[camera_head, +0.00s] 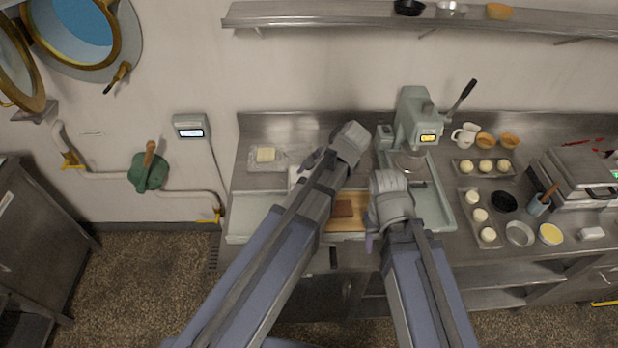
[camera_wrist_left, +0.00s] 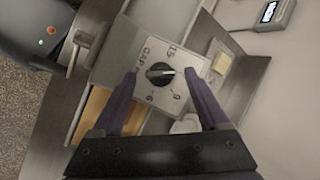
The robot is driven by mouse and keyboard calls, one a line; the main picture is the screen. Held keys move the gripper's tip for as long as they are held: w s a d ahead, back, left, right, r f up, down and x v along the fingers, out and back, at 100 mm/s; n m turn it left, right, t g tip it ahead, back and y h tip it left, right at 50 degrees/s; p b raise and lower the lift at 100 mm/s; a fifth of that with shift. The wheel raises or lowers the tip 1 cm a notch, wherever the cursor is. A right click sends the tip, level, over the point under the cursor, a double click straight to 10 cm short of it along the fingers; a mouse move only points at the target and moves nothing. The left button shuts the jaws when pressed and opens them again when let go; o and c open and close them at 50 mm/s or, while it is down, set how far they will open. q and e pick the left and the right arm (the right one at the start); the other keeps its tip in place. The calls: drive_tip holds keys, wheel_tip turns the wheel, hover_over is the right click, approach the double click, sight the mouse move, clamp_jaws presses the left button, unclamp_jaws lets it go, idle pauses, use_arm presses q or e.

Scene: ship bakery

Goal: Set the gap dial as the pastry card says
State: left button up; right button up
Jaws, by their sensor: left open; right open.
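The gap dial (camera_wrist_left: 159,73) is a black round knob on a pale plate (camera_wrist_left: 149,95) in the left wrist view. Its white pointer mark points to the right of the picture, between the printed marks. The plate carries "GAP" and several small numbers, hard to read exactly. My left gripper (camera_wrist_left: 160,78) is open, with one dark finger on either side of the knob; contact cannot be told. In the head view the left gripper (camera_head: 318,160) is partly hidden by its wrist, and the dial is hidden. My right gripper (camera_head: 371,241) is open and empty near the counter's front. I cannot make out the pastry card.
A wooden board (camera_head: 342,224) with a brown slab (camera_head: 344,208) lies between my arms. A green press (camera_head: 414,120) stands behind on the counter. A butter dish (camera_head: 265,156) is at left, a lit wall display (camera_head: 190,127) beyond. Trays of dough balls (camera_head: 480,215) sit at right.

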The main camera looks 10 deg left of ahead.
use_arm(q)
drive_tip(key=p+v, duration=0.5)
drive_tip(key=v, duration=0.1)
drive_tip(key=shift+d+r, duration=0.2)
drive_tip(key=shift+r, duration=0.2)
drive_tip(key=shift+s, duration=0.1)
